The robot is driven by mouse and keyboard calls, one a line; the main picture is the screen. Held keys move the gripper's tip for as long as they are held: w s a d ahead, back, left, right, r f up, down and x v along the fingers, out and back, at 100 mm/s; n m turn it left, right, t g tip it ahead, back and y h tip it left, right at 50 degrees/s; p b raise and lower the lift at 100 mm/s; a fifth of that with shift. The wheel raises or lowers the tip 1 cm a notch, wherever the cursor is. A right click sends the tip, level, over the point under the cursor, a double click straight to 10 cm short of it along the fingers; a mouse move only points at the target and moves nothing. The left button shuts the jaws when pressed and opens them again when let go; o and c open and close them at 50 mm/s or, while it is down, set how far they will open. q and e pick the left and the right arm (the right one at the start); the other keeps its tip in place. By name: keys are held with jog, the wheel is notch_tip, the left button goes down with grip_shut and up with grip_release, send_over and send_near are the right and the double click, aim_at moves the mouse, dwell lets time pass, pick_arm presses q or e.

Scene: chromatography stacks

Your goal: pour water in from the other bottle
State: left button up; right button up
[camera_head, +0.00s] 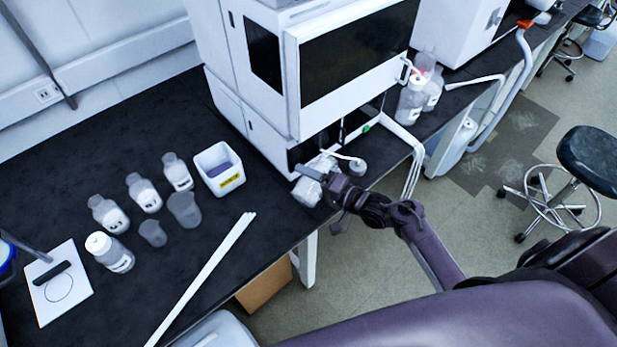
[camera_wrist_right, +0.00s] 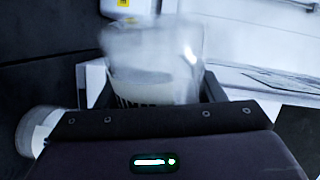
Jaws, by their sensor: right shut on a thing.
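My right gripper (camera_head: 318,182) is shut on a clear bottle (camera_head: 306,192) at the front edge of the black bench, by the foot of the white instrument stack. In the right wrist view the held bottle (camera_wrist_right: 152,75) is blurred between the fingers, with pale contents and dark print. Its exact tilt is hard to tell. A small jar (camera_head: 358,168) with a white tube stands just right of the gripper. A white-capped bottle (camera_head: 109,252) and several clear bottles (camera_head: 143,192) stand on the left of the bench. My left gripper is not in view.
Two empty-looking beakers (camera_head: 184,209) and a white box with a yellow label (camera_head: 219,168) stand left of the stack (camera_head: 300,70). A white plate (camera_head: 60,284) lies far left. A long white strip (camera_head: 203,277) runs along the front. More bottles (camera_head: 411,102) stand right.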

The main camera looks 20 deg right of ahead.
jog(key=shift+r, duration=0.1)
jog(key=shift+r+p, duration=0.1)
jog(key=shift+p, duration=0.25)
dwell(0.9)
dwell(0.9)
jog(key=shift+p, duration=0.45)
jog(key=shift+r, duration=0.1)
dwell(0.5)
dwell(0.5)
